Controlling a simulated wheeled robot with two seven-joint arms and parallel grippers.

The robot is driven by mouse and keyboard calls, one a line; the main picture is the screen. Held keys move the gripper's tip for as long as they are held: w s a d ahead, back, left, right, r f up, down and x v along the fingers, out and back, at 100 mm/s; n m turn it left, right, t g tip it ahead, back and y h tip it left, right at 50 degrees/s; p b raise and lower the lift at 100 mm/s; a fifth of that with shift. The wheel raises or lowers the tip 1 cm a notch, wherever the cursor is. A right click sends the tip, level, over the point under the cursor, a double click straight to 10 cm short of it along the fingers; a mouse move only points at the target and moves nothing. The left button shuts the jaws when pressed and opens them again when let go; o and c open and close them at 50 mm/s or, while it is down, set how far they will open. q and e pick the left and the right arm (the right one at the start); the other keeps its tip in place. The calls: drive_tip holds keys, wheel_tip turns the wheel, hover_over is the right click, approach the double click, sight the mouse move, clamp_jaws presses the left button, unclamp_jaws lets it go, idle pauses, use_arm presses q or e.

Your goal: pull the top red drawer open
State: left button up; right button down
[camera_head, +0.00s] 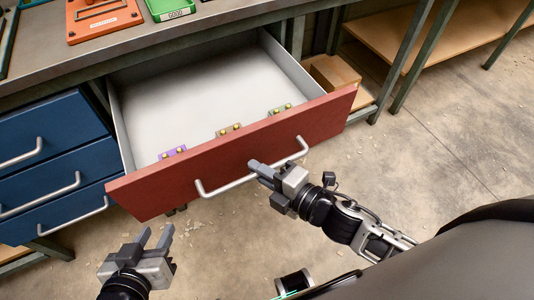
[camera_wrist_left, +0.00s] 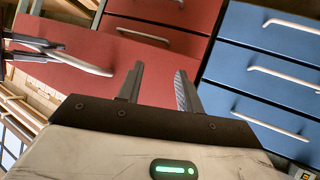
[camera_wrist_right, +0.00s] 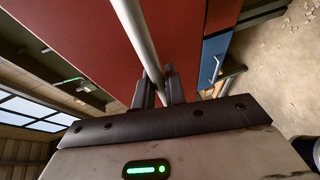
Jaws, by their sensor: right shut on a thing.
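The top red drawer (camera_head: 225,160) stands pulled out from under the bench in the head view. Its pale inside (camera_head: 205,95) is exposed, and small purple, brown and green pieces lie along its front. My right gripper (camera_head: 258,168) is shut on the drawer's silver bar handle (camera_head: 232,185), near the handle's middle. The right wrist view shows the handle (camera_wrist_right: 139,40) between the fingers (camera_wrist_right: 160,88). My left gripper (camera_head: 155,240) is open and empty, below and left of the drawer front. In the left wrist view its fingers (camera_wrist_left: 158,88) are apart, with red drawer fronts beyond.
Blue drawers (camera_head: 50,150) with silver handles stand left of the red drawer. A green tray (camera_head: 170,8) and an orange board (camera_head: 102,18) lie on the bench top. A cardboard box (camera_head: 335,73) sits on a low shelf at right. The floor at right is mostly clear.

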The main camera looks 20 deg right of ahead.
use_arm(q)
drive_tip(key=shift+w+d, duration=0.1)
drive_tip(key=shift+d, duration=0.05)
use_arm(e)
drive_tip(key=shift+s, duration=0.3)
drive_tip(key=shift+d, duration=0.1)
use_arm(q)
drive_tip(key=shift+r, duration=0.1)
use_arm(e)
drive_tip(key=c, duration=1.5)
unclamp_jaws()
drive_tip(key=shift+o, duration=0.2)
drive_tip(key=shift+s, duration=0.1)
use_arm(q)
drive_tip(key=shift+b, duration=0.3)
use_arm(e)
drive_tip(key=v, duration=1.5)
drive_tip(key=shift+s+d, duration=0.2)
drive_tip(key=shift+s, duration=0.05)
drive_tip(key=shift+r, duration=0.15)
